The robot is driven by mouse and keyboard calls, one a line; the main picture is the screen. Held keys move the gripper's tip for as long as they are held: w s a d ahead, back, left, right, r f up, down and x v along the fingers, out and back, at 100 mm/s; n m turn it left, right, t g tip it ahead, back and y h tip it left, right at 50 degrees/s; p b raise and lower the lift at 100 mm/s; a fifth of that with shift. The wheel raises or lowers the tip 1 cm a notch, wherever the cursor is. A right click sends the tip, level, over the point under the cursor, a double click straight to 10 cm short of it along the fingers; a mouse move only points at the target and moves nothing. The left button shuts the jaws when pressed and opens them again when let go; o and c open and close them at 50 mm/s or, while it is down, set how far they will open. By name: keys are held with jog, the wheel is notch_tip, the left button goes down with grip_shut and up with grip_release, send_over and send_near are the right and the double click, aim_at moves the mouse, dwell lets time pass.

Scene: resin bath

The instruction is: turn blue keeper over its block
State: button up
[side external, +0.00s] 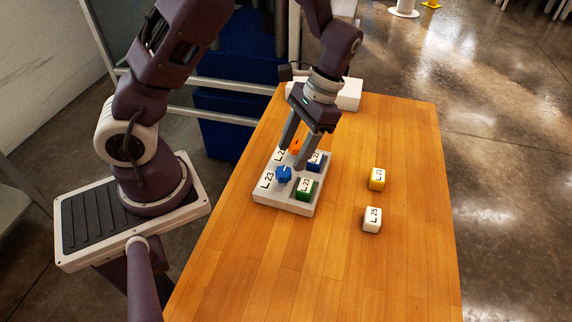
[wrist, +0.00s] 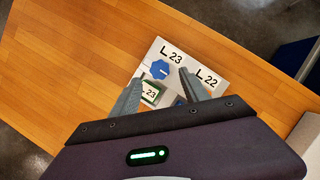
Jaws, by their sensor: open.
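The blue keeper (side external: 284,174) is a lobed knob on the white fixture plate (side external: 267,194), at the near left beside the printed L 23. A green block (side external: 306,189) with an L 23 label sits in the plate to the right of the keeper. The blue keeper (wrist: 160,70) and the green block (wrist: 150,95) also show in the wrist view; I cannot tell whether the keeper overlaps the block. My gripper (side external: 292,156) is open and empty, fingers pointing down above the plate, near the keeper. In the wrist view my gripper's fingertips (wrist: 160,77) appear either side of the keeper.
An orange keeper (side external: 296,146) and a blue block (side external: 315,161) are on the plate's far row, partly hidden by my fingers. A yellow block (side external: 377,179) and a white block (side external: 372,219) stand on the wooden table (side external: 410,260) to the right. The front table area is clear.

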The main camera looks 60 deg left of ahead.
aim_at(283, 171)
jog(key=x, duration=0.5)
grip_shut()
jog(key=shift+n, duration=0.3)
jog(key=n+h, duration=0.1)
jog(key=n, duration=0.2)
jog(key=shift+a+n+h, duration=0.1)
jog(key=shift+n+h, duration=0.2)
jog(key=n+h, duration=0.1)
jog(key=n, duration=0.1)
jog(key=n+t, duration=0.1)
jog(key=n, duration=0.1)
jog(key=shift+a+n+h, duration=0.1)
jog(key=shift+n+h, duration=0.2)
jog(key=shift+h, duration=0.1)
jog(key=n+t+h, duration=0.1)
jog(key=n, duration=0.3)
jog(key=shift+s+a, duration=0.1)
jog(key=shift+s, duration=0.05)
jog(key=shift+s+n+t+h, duration=0.15)
jog(key=shift+n+t, duration=0.4)
jog(key=shift+n, duration=0.7)
jog(key=shift+w+n+t+h, duration=0.15)
jog(key=shift+n+t, duration=0.4)
jog(key=shift+n, duration=0.7)
jog(key=shift+s, duration=0.1)
